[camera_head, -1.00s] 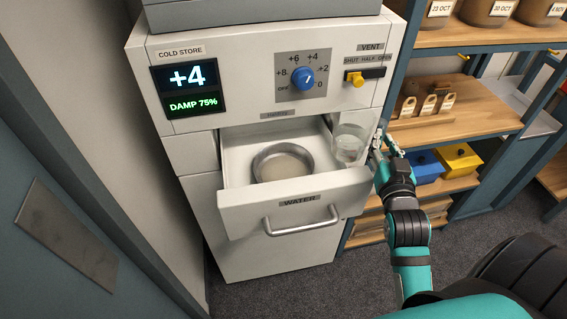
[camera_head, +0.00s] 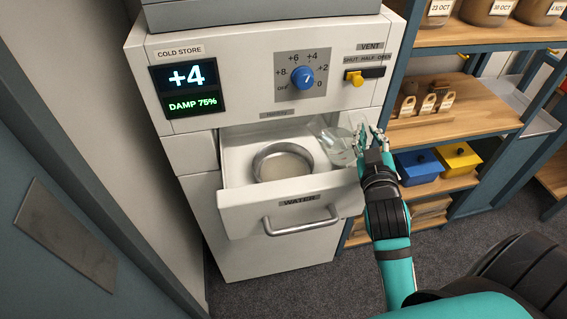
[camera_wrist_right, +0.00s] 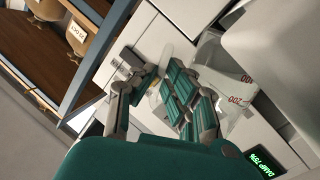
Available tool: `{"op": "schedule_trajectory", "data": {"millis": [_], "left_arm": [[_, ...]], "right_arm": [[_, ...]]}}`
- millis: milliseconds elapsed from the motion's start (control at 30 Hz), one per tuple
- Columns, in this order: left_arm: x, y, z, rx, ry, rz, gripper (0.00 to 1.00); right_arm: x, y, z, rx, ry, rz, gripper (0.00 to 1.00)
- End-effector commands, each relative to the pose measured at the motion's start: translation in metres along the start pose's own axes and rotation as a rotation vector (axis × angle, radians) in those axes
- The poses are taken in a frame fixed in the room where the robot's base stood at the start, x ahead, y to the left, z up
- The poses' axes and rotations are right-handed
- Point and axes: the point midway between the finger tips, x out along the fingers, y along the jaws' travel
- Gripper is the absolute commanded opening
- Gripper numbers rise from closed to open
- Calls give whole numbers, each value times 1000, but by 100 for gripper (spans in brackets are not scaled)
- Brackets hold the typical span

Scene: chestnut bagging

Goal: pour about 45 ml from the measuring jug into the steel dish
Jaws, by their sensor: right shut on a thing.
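The steel dish (camera_head: 283,162) sits in the open drawer marked WATER (camera_head: 296,200), and its bottom looks pale. The clear measuring jug (camera_head: 338,147) is over the right side of the drawer, tilted with its top to the left, toward the dish. My right gripper (camera_head: 366,147) is shut on the jug from the right. In the right wrist view, the jug (camera_wrist_right: 232,88) shows red marks reading 100 and 200, beyond my right gripper's fingers (camera_wrist_right: 176,92). I see no clear stream from the jug. My left gripper is not in view.
The cold store (camera_head: 225,85) has a blue dial (camera_head: 302,77) and a yellow vent lever (camera_head: 356,79) above the drawer. Shelves with jars, a blue bin (camera_head: 418,168) and a yellow bin (camera_head: 458,158) stand at the right. A blue-grey door panel (camera_head: 70,230) is at the left.

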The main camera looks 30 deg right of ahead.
Motion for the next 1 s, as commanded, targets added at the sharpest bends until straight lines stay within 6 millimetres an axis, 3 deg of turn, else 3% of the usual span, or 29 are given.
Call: {"op": "schedule_trajectory", "data": {"millis": [300, 1000], "left_arm": [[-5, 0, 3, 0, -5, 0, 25], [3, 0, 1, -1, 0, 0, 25]], "right_arm": [[1, -16, -21, -190, -6, 5, 0], [2, -30, -17, -348, -17, 8, 0]]}}
